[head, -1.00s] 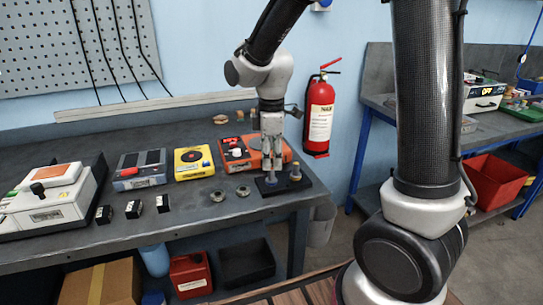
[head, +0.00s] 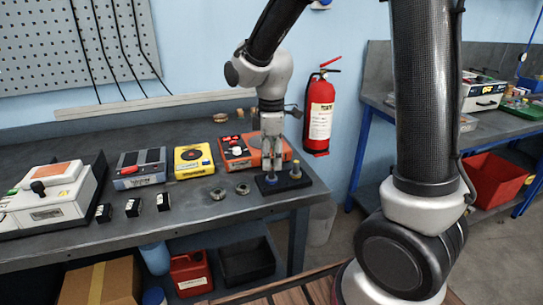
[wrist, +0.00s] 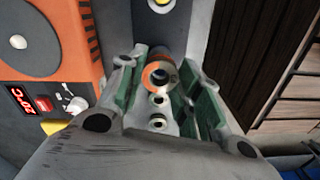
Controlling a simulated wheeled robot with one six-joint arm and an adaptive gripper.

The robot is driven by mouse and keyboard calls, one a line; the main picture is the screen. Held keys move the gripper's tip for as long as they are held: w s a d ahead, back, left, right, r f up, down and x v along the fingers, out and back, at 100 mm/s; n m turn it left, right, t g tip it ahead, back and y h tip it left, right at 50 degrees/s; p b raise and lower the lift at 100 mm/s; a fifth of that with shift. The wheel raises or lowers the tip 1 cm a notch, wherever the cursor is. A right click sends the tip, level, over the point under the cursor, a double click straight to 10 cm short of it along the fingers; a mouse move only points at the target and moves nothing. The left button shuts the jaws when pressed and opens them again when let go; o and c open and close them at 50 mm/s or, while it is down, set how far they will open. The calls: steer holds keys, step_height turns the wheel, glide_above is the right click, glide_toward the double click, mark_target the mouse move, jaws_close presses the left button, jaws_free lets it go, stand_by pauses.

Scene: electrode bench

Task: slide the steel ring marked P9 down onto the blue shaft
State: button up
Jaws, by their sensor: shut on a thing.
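My gripper (head: 271,172) points down over the left end of a black base (head: 283,186) near the bench's right end. Its green-padded fingers (wrist: 160,82) are shut on a ring (wrist: 151,75), which shows orange and grey in the wrist view. No P9 mark is readable. The blue shaft (head: 269,181) stands on the base directly below the fingers, mostly hidden by them. A dark round shape shows inside the ring's hole. I cannot tell whether the ring is around the shaft or just above it. A yellow-topped post (head: 295,170) stands to the right on the same base.
Two loose rings (head: 218,194) (head: 242,188) lie on the bench left of the base. An orange device (head: 259,150) stands close behind my gripper, and a yellow device (head: 193,160) is farther left. The bench's front edge is close to the base. A fire extinguisher (head: 319,112) hangs behind.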

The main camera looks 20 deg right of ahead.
steer(key=shift+f, duration=0.25)
steer(key=shift+f, duration=0.15)
steer(key=o, duration=1.3)
steer(key=shift+c, duration=0.2)
steer(key=o, duration=0.4)
steer(key=shift+r, duration=3.5)
